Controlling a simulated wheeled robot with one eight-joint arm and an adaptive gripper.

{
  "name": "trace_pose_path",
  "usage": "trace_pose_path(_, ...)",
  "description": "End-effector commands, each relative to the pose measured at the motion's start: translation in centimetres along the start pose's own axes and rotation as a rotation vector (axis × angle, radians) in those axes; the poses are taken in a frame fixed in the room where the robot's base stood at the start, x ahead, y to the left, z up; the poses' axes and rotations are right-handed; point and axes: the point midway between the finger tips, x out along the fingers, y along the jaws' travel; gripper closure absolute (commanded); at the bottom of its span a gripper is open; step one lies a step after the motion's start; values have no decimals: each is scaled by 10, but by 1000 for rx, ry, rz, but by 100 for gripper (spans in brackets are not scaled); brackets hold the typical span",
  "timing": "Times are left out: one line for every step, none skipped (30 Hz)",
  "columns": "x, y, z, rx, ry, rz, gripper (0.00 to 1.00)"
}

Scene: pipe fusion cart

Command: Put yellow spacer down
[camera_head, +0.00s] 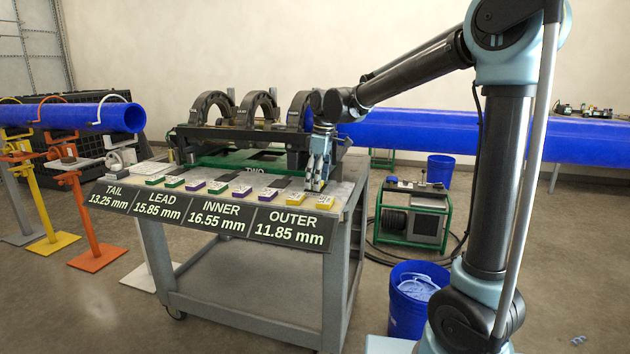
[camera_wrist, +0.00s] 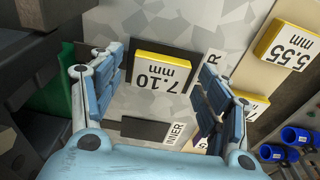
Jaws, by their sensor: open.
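A yellow spacer marked 7.10 mm (camera_wrist: 163,73) appears to lie on the grey cart top, partly over a dark rectangle, in the wrist view. My gripper (camera_wrist: 162,66) is open, with one finger on each side of this spacer and a visible gap to both. In the head view my gripper (camera_head: 317,178) points down at the right end of the cart top and largely hides what is beneath it. Another yellow spacer marked 5.55 mm (camera_wrist: 286,47) is at the upper right of the wrist view, and a third yellow spacer (camera_wrist: 256,105) is partly hidden beside the right finger.
A row of green and purple spacers (camera_head: 218,187) runs left along the cart's front edge, above the size signs (camera_head: 208,216). The clamp machine (camera_head: 245,125) stands close behind my gripper. A blue pipe (camera_head: 430,130) extends right. A blue bucket (camera_head: 410,310) stands beside the cart.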

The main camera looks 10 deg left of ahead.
Motion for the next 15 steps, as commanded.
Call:
trace_pose_path(0,0,0,0,0,0,31)
trace_pose_path(0,0,0,0,0,0,31)
trace_pose_path(-1,0,0,0,0,0,31)
trace_pose_path(-2,0,0,-1,0,0,31)
trace_pose_path(-3,0,-1,-1,0,0,31)
trace_pose_path(-6,0,-1,-1,0,0,31)
trace_pose_path(-9,0,0,-1,0,0,31)
trace_pose_path(-12,0,0,-1,0,0,31)
trace_pose_path(-18,-1,0,-1,0,0,31)
trace_pose_path(-22,-1,0,-1,0,0,31)
trace_pose_path(-27,-1,0,-1,0,0,31)
trace_pose_path(-35,-1,-1,-1,0,0,31)
trace_pose_path(-40,-1,-1,-1,0,0,31)
trace_pose_path(-46,-1,-1,-1,0,0,31)
trace_pose_path(-54,-1,-1,-1,0,0,31)
